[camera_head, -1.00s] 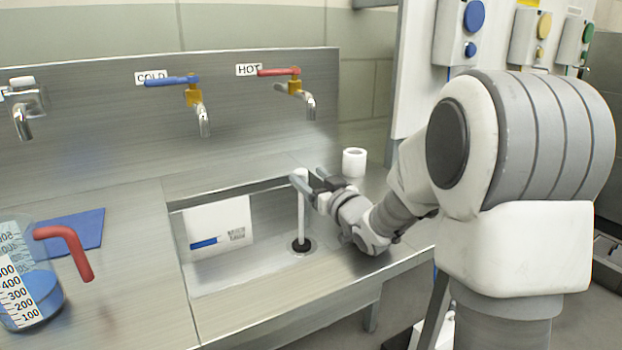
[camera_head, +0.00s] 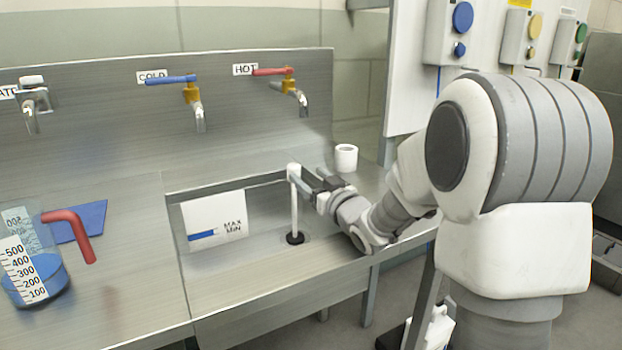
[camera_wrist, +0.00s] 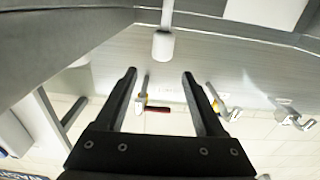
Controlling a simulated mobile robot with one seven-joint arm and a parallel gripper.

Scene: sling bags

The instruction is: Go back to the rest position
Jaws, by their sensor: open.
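My gripper (camera_head: 318,182) is over the right end of the sink (camera_head: 240,290), near the top of a white standpipe (camera_head: 294,210) with a black base. In the wrist view my gripper (camera_wrist: 160,95) has its two dark fingers wide apart with nothing between them. The white top of the standpipe (camera_wrist: 163,46) shows there beyond the fingertips, apart from them. In the head view the fingers partly overlap each other near the pipe top, so the exact gap to it is hard to tell.
A white cup (camera_head: 346,158) stands on the counter behind my gripper. Cold (camera_head: 190,92) and hot (camera_head: 288,82) taps are on the back panel. A measuring jug (camera_head: 35,270) with a red handle and a blue cloth (camera_head: 85,221) are at left. Dispensers (camera_head: 447,32) hang at upper right.

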